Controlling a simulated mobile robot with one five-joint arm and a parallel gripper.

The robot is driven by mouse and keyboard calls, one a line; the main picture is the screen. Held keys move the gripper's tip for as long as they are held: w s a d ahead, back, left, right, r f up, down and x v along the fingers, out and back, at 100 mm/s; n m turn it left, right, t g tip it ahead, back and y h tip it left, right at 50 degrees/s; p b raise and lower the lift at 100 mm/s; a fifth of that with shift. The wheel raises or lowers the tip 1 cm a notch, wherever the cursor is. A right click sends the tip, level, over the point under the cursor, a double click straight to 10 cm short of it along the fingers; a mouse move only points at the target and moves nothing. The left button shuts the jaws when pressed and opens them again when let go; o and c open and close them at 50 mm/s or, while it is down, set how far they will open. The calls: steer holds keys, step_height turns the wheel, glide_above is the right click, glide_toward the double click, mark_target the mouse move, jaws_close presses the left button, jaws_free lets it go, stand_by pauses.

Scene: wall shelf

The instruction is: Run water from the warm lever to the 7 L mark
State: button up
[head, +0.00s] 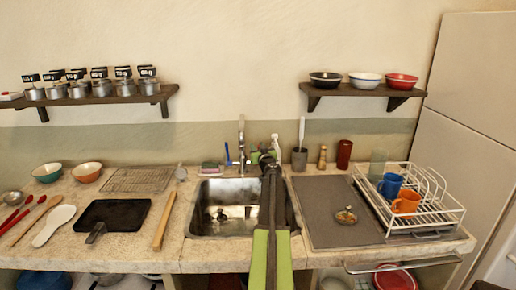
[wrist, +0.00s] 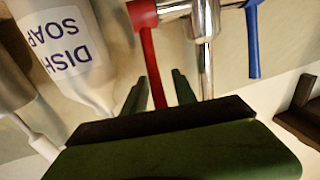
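In the wrist view, which looks upside down, the red lever (wrist: 152,68) sticks out from the chrome tap (wrist: 205,50). A blue lever (wrist: 252,45) is on the tap's other side. My gripper (wrist: 160,90) is open, its two dark fingers either side of the red lever with gaps showing; I cannot tell whether either touches it. In the head view my gripper (head: 269,158) is behind the sink, right of the tap (head: 241,140), and hides the red lever. The blue lever (head: 228,154) shows there. The metal sink (head: 207,190) shows no clear water stream, and I cannot read a litre mark.
A dish soap bottle (wrist: 68,45) stands close beside the red lever. A grey cup with a brush (head: 299,158) is right of my gripper. A sponge (head: 210,168) lies left of the tap. A dish rack (head: 425,215) with mugs stands at the right.

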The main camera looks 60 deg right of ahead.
jaws_close()
stand_by(1.2)
